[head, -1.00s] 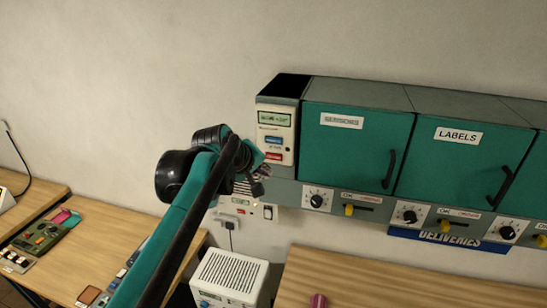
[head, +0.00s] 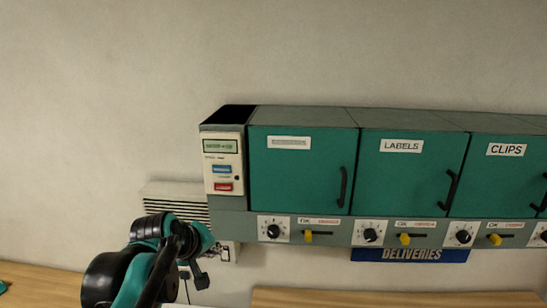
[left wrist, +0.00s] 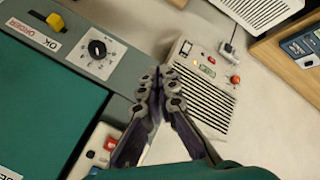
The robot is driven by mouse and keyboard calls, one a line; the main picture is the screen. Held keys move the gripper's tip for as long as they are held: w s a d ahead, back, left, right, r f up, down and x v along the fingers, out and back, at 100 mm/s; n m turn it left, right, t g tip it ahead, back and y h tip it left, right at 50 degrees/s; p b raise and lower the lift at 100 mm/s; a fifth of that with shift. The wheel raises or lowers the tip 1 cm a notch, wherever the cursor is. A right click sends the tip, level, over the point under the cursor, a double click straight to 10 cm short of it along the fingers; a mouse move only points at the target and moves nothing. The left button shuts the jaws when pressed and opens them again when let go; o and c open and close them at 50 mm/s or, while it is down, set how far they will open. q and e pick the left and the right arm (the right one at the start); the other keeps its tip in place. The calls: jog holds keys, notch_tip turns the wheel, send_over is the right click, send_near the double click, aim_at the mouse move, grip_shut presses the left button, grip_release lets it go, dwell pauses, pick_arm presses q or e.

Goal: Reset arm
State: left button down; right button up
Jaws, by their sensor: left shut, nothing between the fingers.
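My left arm, black and teal, comes in at the lower left of the head view. My left gripper (head: 200,278) is small and partly masked by the wrist there, low in front of the wall. In the left wrist view the left gripper (left wrist: 160,74) is shut, its two dark fingers meeting at the tips with nothing between them. The fingertips are in front of the wall, between the cabinet's knob strip and a white grilled wall box (left wrist: 205,85). My right gripper is not in view.
Teal wall cabinets (head: 301,175) with black handles fill the right side. A control panel (head: 223,168) with blue and red buttons stands at their left end. Knobs (head: 273,229) and yellow sliders (head: 308,236) line the strip below. A wooden tabletop (head: 400,299) lies underneath.

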pick_arm(q)
jog(key=s+f+m+b, duration=0.2)
jog(key=s+f+b, duration=0.4)
jog(key=f, duration=0.9)
jog(key=s+f+m+y+b, duration=0.1)
jog(key=s+f+m+b, duration=0.2)
jog(key=s+f+b, duration=0.3)
jog(key=s+f+m+g+b, duration=0.1)
jog(key=s+f+b, duration=0.5)
jog(key=f+b, duration=0.8)
notch_tip(320, 180, down, 10)
jog(key=shift+s+a+f+m+y, duration=0.15)
jog(key=shift+s+a+m+y, duration=0.2)
jog(key=shift+m, duration=0.45)
